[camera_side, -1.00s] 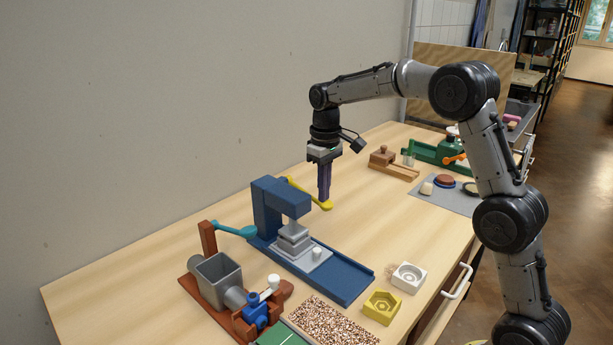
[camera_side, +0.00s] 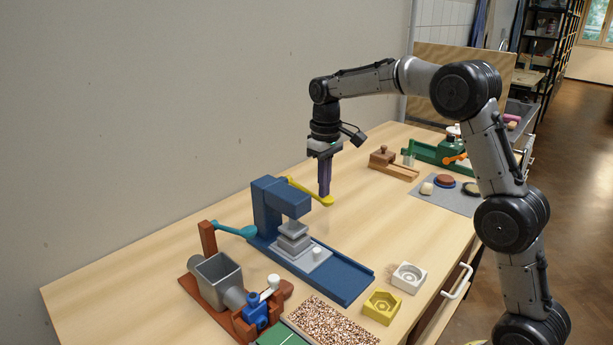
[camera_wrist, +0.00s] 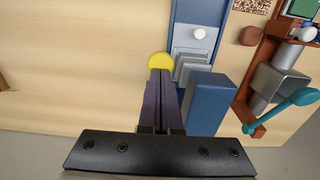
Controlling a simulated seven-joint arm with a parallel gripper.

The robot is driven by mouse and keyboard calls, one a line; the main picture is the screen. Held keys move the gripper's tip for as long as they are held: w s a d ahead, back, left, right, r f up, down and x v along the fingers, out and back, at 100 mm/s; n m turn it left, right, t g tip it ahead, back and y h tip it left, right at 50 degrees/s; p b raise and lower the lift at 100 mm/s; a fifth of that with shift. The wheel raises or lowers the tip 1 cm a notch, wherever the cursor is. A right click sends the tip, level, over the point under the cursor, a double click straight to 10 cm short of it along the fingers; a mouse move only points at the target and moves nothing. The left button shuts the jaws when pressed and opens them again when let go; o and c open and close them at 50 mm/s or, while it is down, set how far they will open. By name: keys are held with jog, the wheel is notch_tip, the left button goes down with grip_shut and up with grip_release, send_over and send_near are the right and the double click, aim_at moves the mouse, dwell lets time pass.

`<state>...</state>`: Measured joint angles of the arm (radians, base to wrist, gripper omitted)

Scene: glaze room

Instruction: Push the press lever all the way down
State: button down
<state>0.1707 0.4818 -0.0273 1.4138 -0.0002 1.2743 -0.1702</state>
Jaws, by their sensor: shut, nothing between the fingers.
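The blue press (camera_side: 265,208) stands on the table with its yellow lever (camera_side: 308,188) reaching out to the right. The lever slopes down toward its round end. My gripper (camera_side: 325,194) is shut and empty, pointing down with its fingertips at the lever's round end, touching it or just above it. In the wrist view the lever's round yellow end (camera_wrist: 160,60) shows just beyond the shut fingertips (camera_wrist: 161,76); the rest of the lever is hidden there. The grey press plate (camera_side: 293,228) is over a grey stepped block (camera_side: 294,243) under the press head.
Left of the press is a brown machine with a grey hopper (camera_side: 217,279) and teal lever (camera_side: 235,231). Yellow (camera_side: 382,307) and white (camera_side: 409,277) moulds lie in front. A wooden block device (camera_side: 392,163) and green device (camera_side: 432,151) stand behind. Table right of the lever is clear.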

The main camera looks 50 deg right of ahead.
notch_tip(320, 180, up, 7)
jog(key=shift+r, duration=0.2)
dwell(0.6)
dwell(0.5)
jog(key=shift+r, duration=2.5)
